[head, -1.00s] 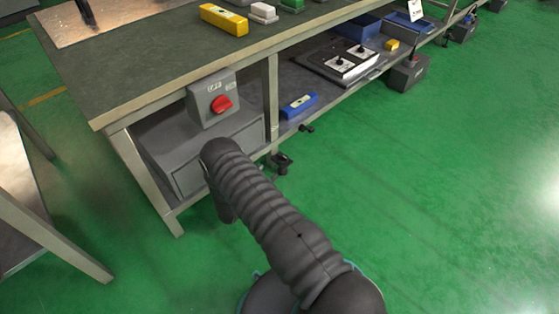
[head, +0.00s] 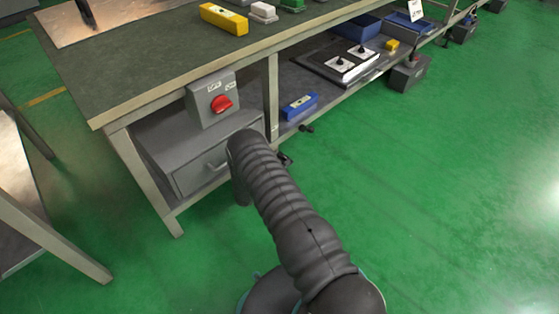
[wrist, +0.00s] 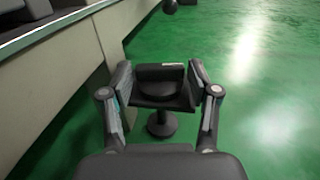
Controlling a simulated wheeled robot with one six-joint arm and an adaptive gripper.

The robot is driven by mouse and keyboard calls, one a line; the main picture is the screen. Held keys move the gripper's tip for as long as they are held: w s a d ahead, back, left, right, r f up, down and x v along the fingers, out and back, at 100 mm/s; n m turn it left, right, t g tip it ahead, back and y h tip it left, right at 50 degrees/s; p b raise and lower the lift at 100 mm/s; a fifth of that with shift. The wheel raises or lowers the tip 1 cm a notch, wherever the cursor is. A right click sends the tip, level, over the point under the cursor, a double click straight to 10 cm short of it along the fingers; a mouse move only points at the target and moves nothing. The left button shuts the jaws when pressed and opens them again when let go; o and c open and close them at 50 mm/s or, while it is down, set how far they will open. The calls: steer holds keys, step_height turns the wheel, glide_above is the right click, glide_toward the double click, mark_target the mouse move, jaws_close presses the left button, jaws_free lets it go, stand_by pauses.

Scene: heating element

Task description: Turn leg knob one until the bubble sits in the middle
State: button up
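A dark leg knob (wrist: 160,97) with a stem and round foot shows in the middle of the wrist view, under the bench edge. My gripper (wrist: 161,82) is open, with one finger on each side of the knob; I cannot tell whether the pads touch it. In the head view my arm hides most of the gripper and this knob. A blue level (head: 299,106) with a pale window lies on the lower shelf. Its bubble is too small to make out. A yellow level (head: 224,19) lies on the bench top.
A grey box with a red switch (head: 221,104) hangs under the bench top, above a drawer cabinet (head: 200,160). Another dark leg knob (head: 306,128) stands farther along the shelf edge. A board with two plates (head: 350,63) is on the shelf. The green floor (head: 430,200) at right is clear.

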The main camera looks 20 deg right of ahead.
steer(key=c, duration=0.6)
steer(key=shift+s+d+n+t+y, duration=0.1)
steer(key=shift+d+n+t+y, duration=0.05)
steer(key=shift+n+t+y, duration=0.6)
steer(key=shift+s+d+n+t+y, duration=0.1)
steer(key=shift+n+t+y, duration=0.5)
steer(key=shift+t, duration=0.25)
steer(key=shift+s+d+n+t+y, duration=0.1)
steer(key=shift+n+t+y, duration=1.15)
steer(key=shift+y, duration=0.4)
steer(key=o, duration=0.9)
